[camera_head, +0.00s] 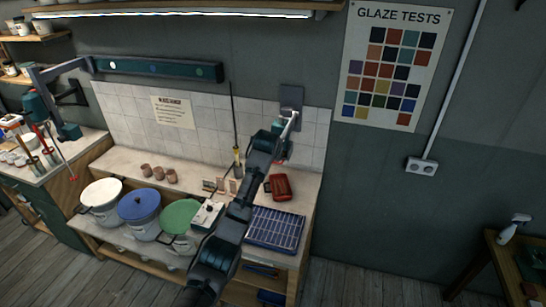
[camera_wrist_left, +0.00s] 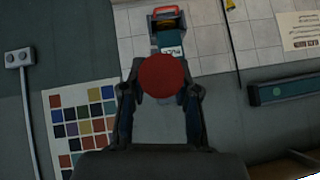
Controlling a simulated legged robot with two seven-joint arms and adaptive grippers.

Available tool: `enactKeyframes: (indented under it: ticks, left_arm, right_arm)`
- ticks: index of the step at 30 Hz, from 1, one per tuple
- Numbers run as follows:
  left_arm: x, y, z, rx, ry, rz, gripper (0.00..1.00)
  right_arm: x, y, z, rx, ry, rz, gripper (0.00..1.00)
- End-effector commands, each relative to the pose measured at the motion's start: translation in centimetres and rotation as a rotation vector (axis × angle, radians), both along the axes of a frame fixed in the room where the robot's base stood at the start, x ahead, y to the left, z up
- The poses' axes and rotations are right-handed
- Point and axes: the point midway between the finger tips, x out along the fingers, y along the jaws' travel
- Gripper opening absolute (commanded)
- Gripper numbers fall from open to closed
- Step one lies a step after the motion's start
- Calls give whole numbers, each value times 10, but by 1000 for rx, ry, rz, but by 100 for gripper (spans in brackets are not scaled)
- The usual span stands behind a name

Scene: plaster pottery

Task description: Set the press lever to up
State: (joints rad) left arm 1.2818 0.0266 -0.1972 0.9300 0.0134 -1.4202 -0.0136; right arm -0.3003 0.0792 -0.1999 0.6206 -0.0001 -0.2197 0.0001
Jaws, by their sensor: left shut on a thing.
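My left arm reaches up from the bottom of the head view, and its gripper (camera_head: 280,136) is at the wall in front of a grey wall plate (camera_head: 291,95). A pale metal lever (camera_head: 291,122) shows beside the gripper, just below the plate. In the left wrist view the gripper (camera_wrist_left: 164,72) is shut on a round red knob (camera_wrist_left: 163,76), with one finger on each side. The knob is hidden in the head view. Behind it in the wrist view is a teal block (camera_wrist_left: 171,44) with a white label. My right gripper is in neither view.
Below my gripper are a red case (camera_head: 281,187) and a blue rack (camera_head: 275,230) on the bench. Lidded buckets, including a blue one (camera_head: 138,205), stand at left. A thin upright rod (camera_head: 234,120) is close left. Wall right of the plate carries a colour chart (camera_head: 391,62).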

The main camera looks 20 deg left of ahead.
Motion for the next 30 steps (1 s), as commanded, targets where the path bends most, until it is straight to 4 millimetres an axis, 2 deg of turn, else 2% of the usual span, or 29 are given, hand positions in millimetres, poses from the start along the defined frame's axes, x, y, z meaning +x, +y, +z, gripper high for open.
enactKeyframes:
  ticks: [1,6,7,9,10,20,25,30]
  left_arm:
    - [1,0,6,0,-13,0,0]
    - [1,0,8,0,-17,0,0]
    - [1,1,8,1,-19,1,35]
    - [1,1,8,1,-18,1,52]
    - [1,1,7,1,-17,1,56]
    - [-2,0,6,1,-11,1,56]
    - [-16,-2,21,1,-15,0,56]
    - [-44,-6,48,1,-15,0,56]
  right_arm:
    - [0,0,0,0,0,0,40]
    - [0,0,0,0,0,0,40]
    - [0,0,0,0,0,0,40]
    - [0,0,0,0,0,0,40]
    - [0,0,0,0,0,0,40]
    - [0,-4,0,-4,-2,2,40]
    - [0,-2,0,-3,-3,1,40]
    - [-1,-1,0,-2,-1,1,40]
